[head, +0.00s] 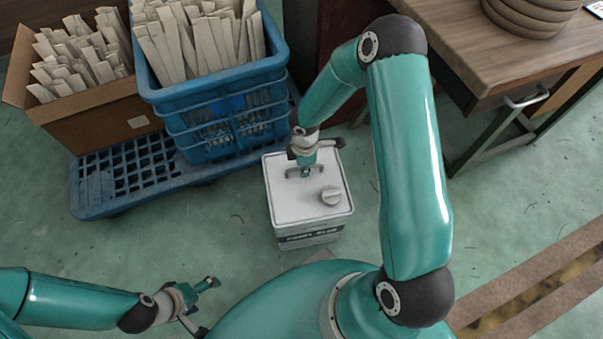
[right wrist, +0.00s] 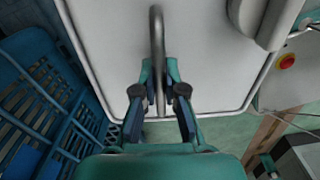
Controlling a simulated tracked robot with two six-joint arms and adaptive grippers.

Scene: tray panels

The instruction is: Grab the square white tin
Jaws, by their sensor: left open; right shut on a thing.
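The square white tin (head: 296,207) stands upright on the green floor, with a round cap (head: 331,195) and a metal handle (head: 291,172) on its top. In the right wrist view the tin's top (right wrist: 110,50) fills much of the picture, with the handle (right wrist: 156,40) across its middle. My right gripper (head: 306,173) reaches down onto the tin's top and is shut on the handle; its fingers (right wrist: 158,88) sit on either side of the bar. My left gripper (head: 204,299) is open and empty, low over the floor at the lower left, well apart from the tin.
A blue crate (head: 228,101) of pale wood strips and a cardboard box (head: 96,133) of similar strips stand on a blue pallet (head: 115,181) at the upper left, close to the tin. A wooden table (head: 470,45) stands at the upper right.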

